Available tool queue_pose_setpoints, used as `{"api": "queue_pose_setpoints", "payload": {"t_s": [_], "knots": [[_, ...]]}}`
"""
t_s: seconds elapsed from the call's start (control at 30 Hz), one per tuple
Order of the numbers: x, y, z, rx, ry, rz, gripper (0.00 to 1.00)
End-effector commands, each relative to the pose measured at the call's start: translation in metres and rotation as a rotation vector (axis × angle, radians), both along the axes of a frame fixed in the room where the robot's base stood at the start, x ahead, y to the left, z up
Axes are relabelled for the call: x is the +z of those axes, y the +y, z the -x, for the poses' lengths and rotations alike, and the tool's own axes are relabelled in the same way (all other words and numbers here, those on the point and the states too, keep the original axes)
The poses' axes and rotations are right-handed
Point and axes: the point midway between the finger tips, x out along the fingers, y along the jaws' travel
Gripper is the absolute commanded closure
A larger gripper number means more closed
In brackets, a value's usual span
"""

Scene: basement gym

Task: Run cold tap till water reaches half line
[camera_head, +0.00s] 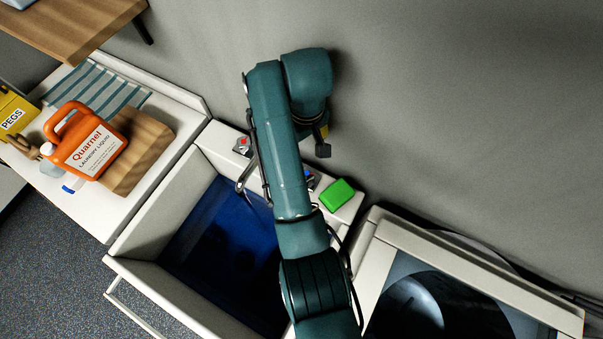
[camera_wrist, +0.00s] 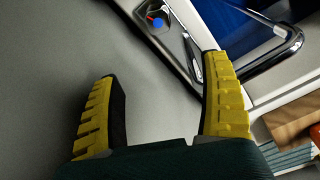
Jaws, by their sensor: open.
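The cold tap, with its blue disc (camera_wrist: 157,22), is in the wrist view beyond my fingertips; the arm partly covers it in the head view (camera_head: 309,180). My gripper (camera_wrist: 165,68) is open and empty, with yellow-padded fingers spread apart. In the head view, only a small part of my gripper (camera_head: 322,140) shows past the arm, near the wall. The curved metal spout (camera_head: 243,178) reaches over the sink and also shows in the wrist view (camera_wrist: 285,48). The sink (camera_head: 150,225) has a dark blue interior (camera_head: 215,235). I cannot make out a half line or the water level.
A red-marked tap (camera_head: 242,145) is left of the spout. A green block (camera_head: 338,194) lies on the sink's back right ledge.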

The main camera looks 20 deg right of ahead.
Motion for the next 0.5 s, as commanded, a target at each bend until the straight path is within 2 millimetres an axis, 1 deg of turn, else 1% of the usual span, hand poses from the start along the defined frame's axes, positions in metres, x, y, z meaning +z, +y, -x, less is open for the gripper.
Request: {"api": "queue_pose_setpoints", "payload": {"t_s": [0.03,0.17,0.23,0.47,0.5], "knots": [[-0.003,-0.003,0.003,-0.004,0.028,-0.005,0.21],[-0.008,-0.006,0.008,-0.005,0.062,-0.011,0.21],[-0.017,-0.006,0.008,-0.005,0.062,-0.011,0.21],[-0.068,-0.005,0.009,-0.005,0.063,-0.011,0.21],[-0.072,-0.005,0.009,-0.005,0.063,-0.012,0.21]]}}
